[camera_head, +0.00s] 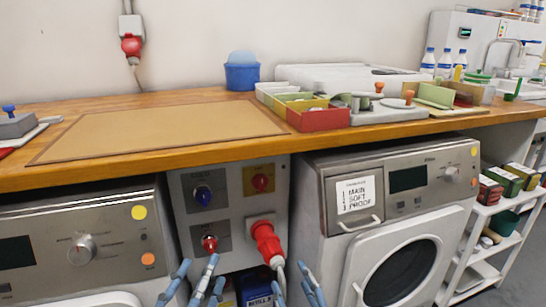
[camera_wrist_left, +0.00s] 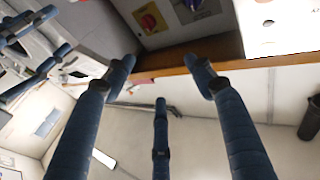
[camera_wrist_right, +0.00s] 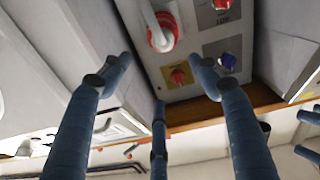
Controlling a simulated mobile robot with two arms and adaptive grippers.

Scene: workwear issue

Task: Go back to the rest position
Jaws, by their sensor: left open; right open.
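My left gripper (camera_head: 193,282) shows at the bottom of the head view, low in front of the switch panel between the two machines. Its fingers are apart and empty, and they show in the left wrist view (camera_wrist_left: 162,75). My right gripper (camera_head: 295,284) is close beside it to the right, near the red plug. Its blue fingers are spread and hold nothing in the right wrist view (camera_wrist_right: 163,74). Both grippers are below the wooden worktop (camera_head: 400,131). The lower parts of both arms are cut off by the picture edge.
A switch panel (camera_head: 229,185) with a red plug (camera_head: 268,240) stands between the left machine (camera_head: 60,225) and the right machine (camera_head: 330,240). The worktop holds a tan mat (camera_head: 165,130), a blue tub (camera_head: 242,76) and compartment trays (camera_head: 319,118). A white shelf trolley (camera_head: 480,232) stands at right.

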